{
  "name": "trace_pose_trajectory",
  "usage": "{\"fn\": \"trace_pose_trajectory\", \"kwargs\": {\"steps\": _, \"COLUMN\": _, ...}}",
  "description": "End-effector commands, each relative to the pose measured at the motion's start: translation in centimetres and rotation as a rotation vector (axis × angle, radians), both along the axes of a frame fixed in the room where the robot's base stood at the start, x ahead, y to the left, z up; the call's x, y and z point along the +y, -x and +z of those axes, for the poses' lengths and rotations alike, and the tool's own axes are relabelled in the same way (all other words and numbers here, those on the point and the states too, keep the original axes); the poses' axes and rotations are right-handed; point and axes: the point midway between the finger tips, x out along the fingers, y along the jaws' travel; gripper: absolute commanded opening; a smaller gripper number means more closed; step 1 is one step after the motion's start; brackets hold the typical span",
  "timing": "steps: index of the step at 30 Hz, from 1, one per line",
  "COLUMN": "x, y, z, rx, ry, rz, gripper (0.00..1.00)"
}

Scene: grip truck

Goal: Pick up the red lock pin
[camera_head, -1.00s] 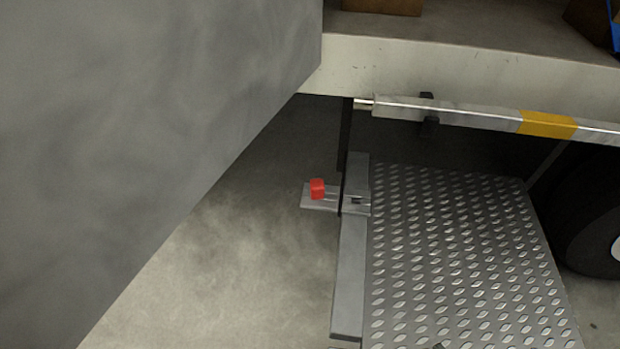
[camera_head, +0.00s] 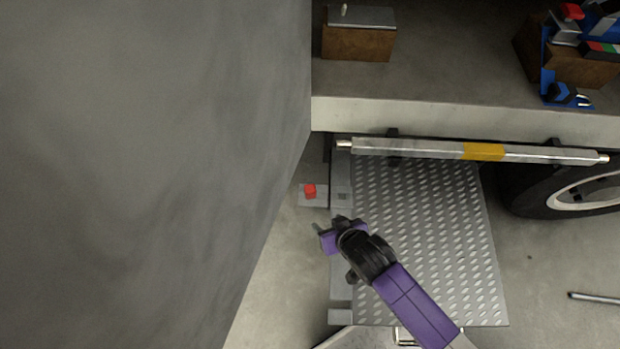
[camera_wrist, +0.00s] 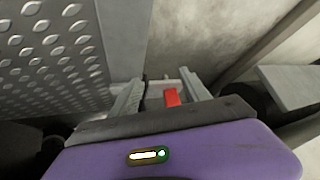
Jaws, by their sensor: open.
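The red lock pin (camera_head: 310,191) sits on a small grey bracket (camera_head: 313,202) that juts from the left side of the diamond-plate platform. My gripper (camera_head: 324,228) is below and to the right of the pin in the head view, over the platform's left edge, apart from the pin there. In the wrist view my gripper (camera_wrist: 160,92) has its two fingers spread, and the red pin (camera_wrist: 172,97) shows between them, nearer the right finger. The wrist view does not clearly show the depth between fingers and pin. The pin's lower part is hidden.
A large grey panel (camera_head: 150,150) fills the left of the head view, close to the bracket. A metal bar (camera_head: 430,149) with a yellow band runs above the platform (camera_head: 430,240). A wheel (camera_head: 570,190) stands at right. Bare floor (camera_head: 270,270) shows left of the platform.

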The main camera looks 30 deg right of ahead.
Motion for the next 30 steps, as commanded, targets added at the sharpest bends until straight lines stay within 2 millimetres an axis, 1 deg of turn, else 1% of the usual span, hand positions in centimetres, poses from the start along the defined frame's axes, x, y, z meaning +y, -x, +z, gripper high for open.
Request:
{"fn": "trace_pose_trajectory", "kwargs": {"steps": 1, "x": 0.1, "y": -2.0, "z": 2.2, "rx": 0.028, "ry": -0.001, "rz": -0.014, "gripper": 0.55}}
{"fn": "trace_pose_trajectory", "kwargs": {"steps": 6, "x": 0.1, "y": -6.0, "z": 4.5, "rx": 0.144, "ry": 0.007, "rz": -0.075, "gripper": 0.55}}
{"fn": "trace_pose_trajectory", "kwargs": {"steps": 10, "x": 0.1, "y": -8.0, "z": 6.0, "rx": 0.205, "ry": 0.013, "rz": -0.112, "gripper": 0.55}}
{"fn": "trace_pose_trajectory", "kwargs": {"steps": 14, "x": 0.1, "y": -9.0, "z": 6.7, "rx": 0.241, "ry": 0.018, "rz": -0.134, "gripper": 0.55}}
{"fn": "trace_pose_trajectory", "kwargs": {"steps": 17, "x": 0.0, "y": -9.4, "z": 6.4, "rx": 0.253, "ry": 0.02, "rz": -0.141, "gripper": 0.55}}
{"fn": "trace_pose_trajectory", "kwargs": {"steps": 21, "x": -0.2, "y": -9.9, "z": 4.9, "rx": 0.255, "ry": 0.02, "rz": -0.141, "gripper": 0.55}}
{"fn": "trace_pose_trajectory", "kwargs": {"steps": 26, "x": -0.4, "y": -10.4, "z": 3.6, "rx": 0.253, "ry": 0.019, "rz": -0.142, "gripper": 0.55}}
{"fn": "trace_pose_trajectory", "kwargs": {"steps": 30, "x": -0.8, "y": -10.9, "z": 1.8, "rx": 0.254, "ry": 0.02, "rz": -0.142, "gripper": 0.55}}
